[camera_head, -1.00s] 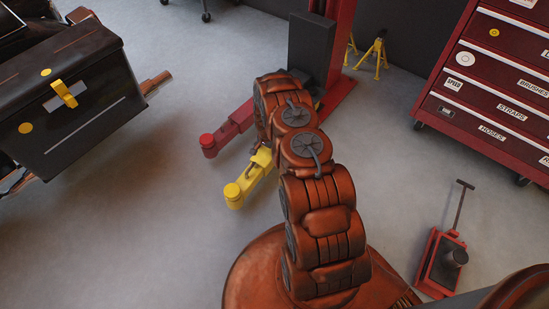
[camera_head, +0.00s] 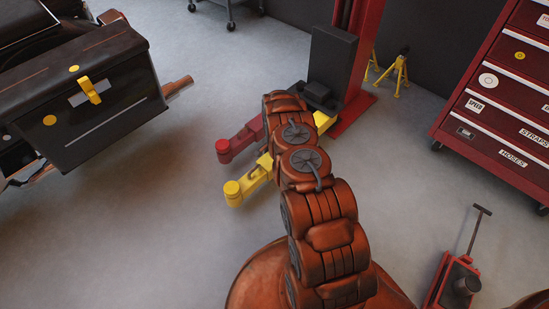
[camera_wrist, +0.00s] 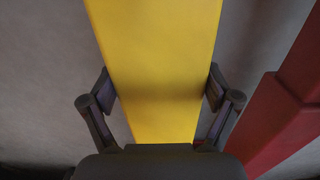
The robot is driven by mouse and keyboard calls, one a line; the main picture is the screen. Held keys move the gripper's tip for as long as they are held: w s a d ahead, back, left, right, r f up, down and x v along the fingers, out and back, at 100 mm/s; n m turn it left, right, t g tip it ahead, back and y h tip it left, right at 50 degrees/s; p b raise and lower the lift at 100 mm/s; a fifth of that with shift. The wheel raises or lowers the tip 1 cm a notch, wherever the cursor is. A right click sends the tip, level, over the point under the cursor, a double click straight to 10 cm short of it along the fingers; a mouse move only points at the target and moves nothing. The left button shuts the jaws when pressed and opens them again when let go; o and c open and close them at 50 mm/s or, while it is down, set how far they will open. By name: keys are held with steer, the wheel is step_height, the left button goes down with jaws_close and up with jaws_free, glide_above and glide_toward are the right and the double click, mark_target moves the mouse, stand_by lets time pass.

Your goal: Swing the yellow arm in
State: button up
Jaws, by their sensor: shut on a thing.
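The yellow arm (camera_head: 245,181) is a low beam with a round pad at its free end, angled down-left from the foot of the red lift post (camera_head: 361,69). In the wrist view the yellow arm (camera_wrist: 155,45) runs straight between the two fingers. My gripper (camera_wrist: 160,88) is shut on it, one dark finger at each side. In the head view my own arm hides my gripper and part of the beam.
A red arm (camera_head: 242,138) lies just left of the yellow arm, with a narrow gap at the tips. A motorcycle with a black case (camera_head: 92,100) stands left. A red drawer cabinet (camera_head: 499,120) and a floor jack (camera_head: 455,281) are at right. Open floor lies left.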

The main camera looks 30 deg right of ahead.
steer(key=shift+w+a+r, duration=0.15)
steer(key=shift+w, duration=0.45)
steer(key=o, duration=1.4)
steer(key=shift+w, duration=0.1)
steer(key=shift+o, duration=0.2)
steer(key=shift+r, duration=0.6)
step_height(320, 180, up, 10)
steer(key=shift+s+r, duration=0.2)
steer(key=shift+s, duration=0.2)
